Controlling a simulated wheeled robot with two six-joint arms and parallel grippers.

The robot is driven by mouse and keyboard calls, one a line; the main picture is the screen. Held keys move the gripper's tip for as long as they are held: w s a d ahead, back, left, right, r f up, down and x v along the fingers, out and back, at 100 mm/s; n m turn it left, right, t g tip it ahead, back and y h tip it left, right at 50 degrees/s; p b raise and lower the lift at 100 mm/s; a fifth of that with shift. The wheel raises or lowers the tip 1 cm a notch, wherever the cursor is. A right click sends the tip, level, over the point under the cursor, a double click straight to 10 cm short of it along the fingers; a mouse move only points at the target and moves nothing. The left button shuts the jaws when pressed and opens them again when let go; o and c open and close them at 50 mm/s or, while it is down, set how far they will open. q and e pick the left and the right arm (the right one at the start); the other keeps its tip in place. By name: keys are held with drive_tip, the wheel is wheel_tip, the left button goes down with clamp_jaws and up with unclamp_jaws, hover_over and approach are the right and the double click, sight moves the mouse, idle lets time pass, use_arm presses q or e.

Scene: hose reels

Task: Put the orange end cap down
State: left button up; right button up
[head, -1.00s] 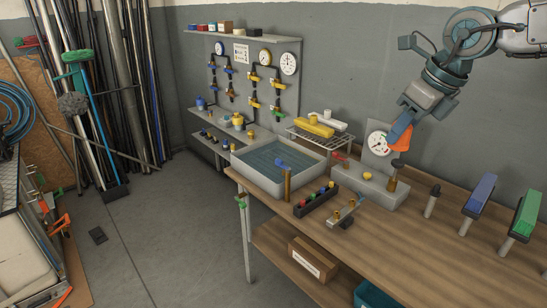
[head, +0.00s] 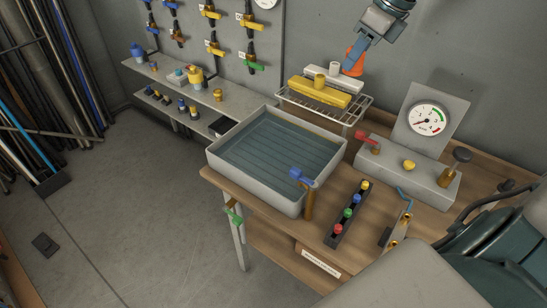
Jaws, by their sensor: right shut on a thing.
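The orange end cap (head: 352,60) is at the fingertips of my right gripper (head: 350,63), which comes in from the top of the head view. The gripper is shut on the cap, and its blue fingers hide part of it. In the picture the cap appears just above the back of a wire rack (head: 350,108); I cannot tell its exact height or whether it touches anything. My left gripper is not in view.
The rack holds a yellow piece (head: 318,92) and a white piece (head: 345,80). A grey water basin (head: 228,168) stands on the wooden bench (head: 268,212). A pressure gauge (head: 426,120) stands to the right. A valve strip (head: 347,213) lies in front.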

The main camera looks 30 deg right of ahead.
wheel_tip(320, 180, down, 5)
drive_tip(key=d, duration=0.2)
drive_tip(key=n+b, duration=0.2)
drive_tip(key=b, duration=0.3)
hover_over(310, 177)
wheel_tip(310, 177, down, 21)
drive_tip(key=shift+y, duration=0.4)
wheel_tip(310, 177, down, 5)
drive_tip(key=shift+r+p, duration=0.1)
drive_tip(key=shift+p, duration=0.95)
drive_tip(key=shift+f, duration=0.4)
wheel_tip(310, 177, down, 4)
drive_tip(key=shift+r+p, duration=0.15)
drive_tip(key=shift+p, duration=0.45)
drive_tip(key=shift+f+b, duration=0.3)
drive_tip(key=o, duration=1)
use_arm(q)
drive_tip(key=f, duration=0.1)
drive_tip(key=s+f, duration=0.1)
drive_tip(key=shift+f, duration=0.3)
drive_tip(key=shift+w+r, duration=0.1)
use_arm(e)
drive_tip(key=shift+r, duration=0.15)
